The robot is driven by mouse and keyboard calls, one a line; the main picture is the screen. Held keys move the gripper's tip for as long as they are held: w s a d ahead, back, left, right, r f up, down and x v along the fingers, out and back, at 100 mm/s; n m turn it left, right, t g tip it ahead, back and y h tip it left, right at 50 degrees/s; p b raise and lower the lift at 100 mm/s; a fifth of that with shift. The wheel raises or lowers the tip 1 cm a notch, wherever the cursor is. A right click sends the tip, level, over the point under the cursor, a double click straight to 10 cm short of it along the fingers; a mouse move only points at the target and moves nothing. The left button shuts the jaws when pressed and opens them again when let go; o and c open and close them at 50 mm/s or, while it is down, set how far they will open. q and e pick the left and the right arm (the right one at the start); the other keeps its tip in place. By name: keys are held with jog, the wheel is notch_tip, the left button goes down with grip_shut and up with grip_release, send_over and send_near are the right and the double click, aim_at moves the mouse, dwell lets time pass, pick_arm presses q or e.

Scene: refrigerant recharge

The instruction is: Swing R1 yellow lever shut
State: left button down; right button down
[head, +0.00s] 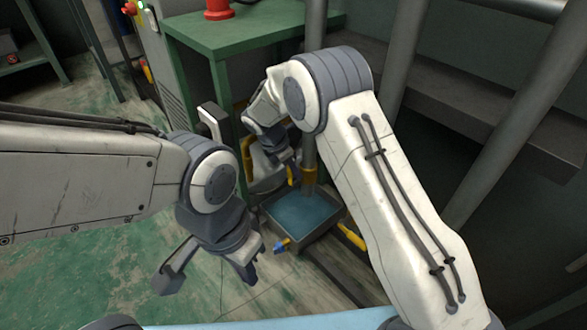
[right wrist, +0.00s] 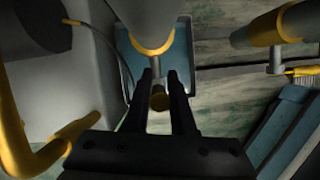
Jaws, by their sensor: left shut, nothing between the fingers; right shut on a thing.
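My right gripper (right wrist: 160,82) has both dark fingers closed around a small brass-yellow piece (right wrist: 158,97), which looks like the end of the yellow lever. The piece sits just below a grey pipe with a yellow collar (right wrist: 153,50). In the head view, the right gripper (head: 289,165) is beside the grey pipe with its yellow band (head: 310,178), mostly behind my right arm. A yellow part (head: 293,175) shows at its fingers. No R1 marking is readable. My left gripper (head: 250,274) is low at the left, shut and empty, apart from the pipe.
A green table (head: 250,42) with a red object stands behind. Thick grey pipes are at right. Floor at left is clear.

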dwell(0.5)
jog(key=shift+s+d+t, duration=0.15)
jog(key=shift+s+t, duration=0.1)
jog(key=shift+t, duration=0.15)
jog(key=shift+s+d+f+y+b, duration=0.1)
jog(key=shift+s+y+b, duration=0.05)
jog(key=shift+y+b, duration=0.25)
jog(key=shift+s+d+f+m+t+y+b, duration=0.25)
jog(key=shift+t+y+b, duration=0.4)
jog(key=shift+b, duration=1.3)
jog(key=shift+s+d+f+m+t+y+b, duration=0.1)
jog(key=shift+s+d+m+t+y+b, duration=0.2)
jog(key=shift+t+b, duration=1.15)
jog(key=shift+s+d+f+m+t+y+b, duration=0.25)
jog(key=shift+s+y+b, duration=0.2)
jog(key=shift+b, duration=1.95)
jog(key=shift+a+r, duration=0.1)
jog(key=c, duration=0.8)
grip_release()
jog(key=shift+o, duration=0.2)
